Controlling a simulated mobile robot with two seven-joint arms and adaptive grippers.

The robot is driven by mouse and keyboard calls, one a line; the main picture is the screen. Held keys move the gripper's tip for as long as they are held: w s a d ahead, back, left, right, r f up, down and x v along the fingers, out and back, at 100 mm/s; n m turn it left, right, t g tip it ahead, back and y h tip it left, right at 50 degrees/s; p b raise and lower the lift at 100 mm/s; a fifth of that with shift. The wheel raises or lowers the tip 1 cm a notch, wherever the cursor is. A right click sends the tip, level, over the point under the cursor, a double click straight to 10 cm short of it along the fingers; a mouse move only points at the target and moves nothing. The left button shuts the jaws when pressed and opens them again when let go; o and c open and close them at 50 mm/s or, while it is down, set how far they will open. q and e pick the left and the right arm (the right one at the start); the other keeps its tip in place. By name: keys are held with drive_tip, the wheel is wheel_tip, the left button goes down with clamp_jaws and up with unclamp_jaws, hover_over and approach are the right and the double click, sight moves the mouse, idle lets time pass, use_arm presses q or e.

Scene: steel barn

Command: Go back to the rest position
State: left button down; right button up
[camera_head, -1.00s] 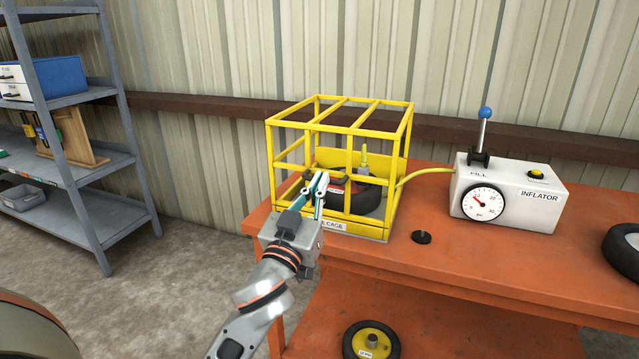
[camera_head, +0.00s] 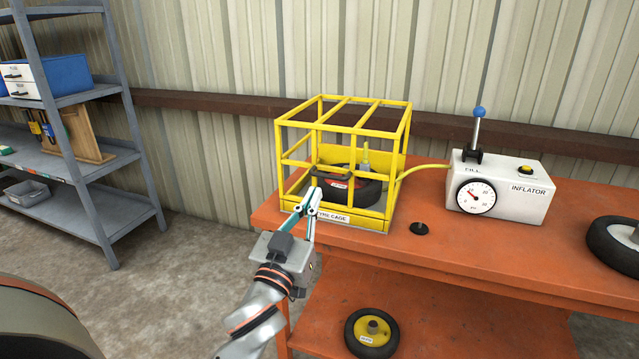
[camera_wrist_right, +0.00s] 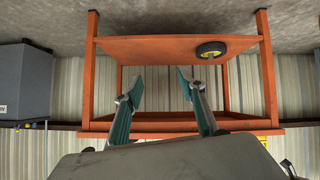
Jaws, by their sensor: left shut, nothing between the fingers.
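My left gripper (camera_head: 308,201) is shut and empty. In the head view it is at the front left corner of the yellow tyre cage (camera_head: 352,218); I cannot tell whether it touches the bars. A small wheel with a black tyre (camera_head: 366,192) sits inside the cage, partly hidden by the bars. My right gripper (camera_wrist_right: 160,84) shows only in the right wrist view. Its two teal-edged fingers are spread apart with nothing between them, facing the lower part of the orange bench (camera_wrist_right: 170,48).
The orange bench (camera_head: 480,250) holds a white inflator (camera_head: 500,187), a black cap (camera_head: 419,228) and a wheel (camera_head: 615,243) at the right. A yellow-hubbed wheel (camera_head: 371,332) is on its lower shelf. A grey shelf unit (camera_head: 90,170) stands left, with bare floor between.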

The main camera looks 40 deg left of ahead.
use_arm(q)
drive_tip(key=shift+s+d+f, duration=0.15)
drive_tip(key=shift+s+f, duration=0.2)
drive_tip(key=shift+s, duration=0.3)
use_arm(e)
drive_tip(key=shift+w+r, duration=0.1)
drive_tip(key=shift+w, duration=0.05)
drive_tip(key=shift+r, duration=0.1)
